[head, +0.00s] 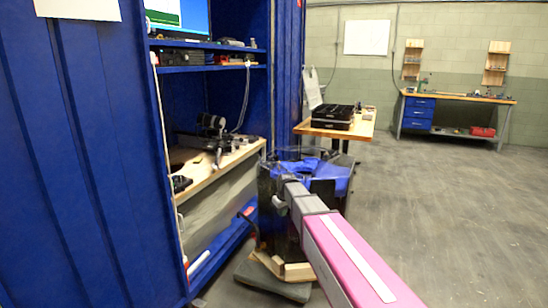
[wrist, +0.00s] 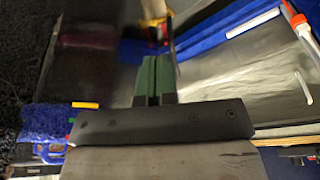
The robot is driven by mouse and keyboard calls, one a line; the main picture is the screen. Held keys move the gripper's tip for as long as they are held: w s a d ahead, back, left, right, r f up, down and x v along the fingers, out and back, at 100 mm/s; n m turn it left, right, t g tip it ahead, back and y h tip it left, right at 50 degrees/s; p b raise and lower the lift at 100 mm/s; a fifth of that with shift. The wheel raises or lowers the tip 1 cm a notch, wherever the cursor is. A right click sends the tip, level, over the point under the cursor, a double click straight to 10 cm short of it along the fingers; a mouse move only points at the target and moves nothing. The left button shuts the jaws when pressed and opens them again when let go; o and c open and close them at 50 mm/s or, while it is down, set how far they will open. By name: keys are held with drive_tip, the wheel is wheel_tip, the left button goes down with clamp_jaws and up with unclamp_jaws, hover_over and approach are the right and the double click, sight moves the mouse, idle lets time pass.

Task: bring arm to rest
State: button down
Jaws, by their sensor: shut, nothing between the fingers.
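My arm reaches forward from the lower right of the head view, a pink and grey link with a white stripe. Its far end is beside a dark bin (head: 270,225) with blue material on top. My gripper (wrist: 153,62) shows in the wrist view, its green fingers together with nothing between them. In the head view I cannot make out the fingers clearly. Whether the arm's end touches the bin cannot be told.
A blue cabinet (head: 75,150) with a wooden worktop (head: 222,168) stands close on the left. A wooden table (head: 350,128) with a black case (head: 332,117) is behind the bin. A workbench (head: 462,99) stands at the far wall. The grey floor (head: 440,195) on the right is clear.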

drive_tip(key=s+d+f+m, duration=0.2)
drive_tip(key=s+d, duration=0.3)
drive_tip(key=s, duration=0.4)
drive_tip(key=s+d+f+m+g, duration=0.1)
drive_tip(key=s+d+f+m, duration=0.1)
drive_tip(key=s+d, duration=0.3)
drive_tip(key=s+d+f+m+g+h, duration=0.1)
drive_tip(key=s+d+f+m, duration=0.2)
drive_tip(key=s, duration=1)
drive_tip(key=shift+s+d+f, duration=0.3)
drive_tip(key=shift+s+d, duration=0.1)
drive_tip(key=shift+d, duration=0.85)
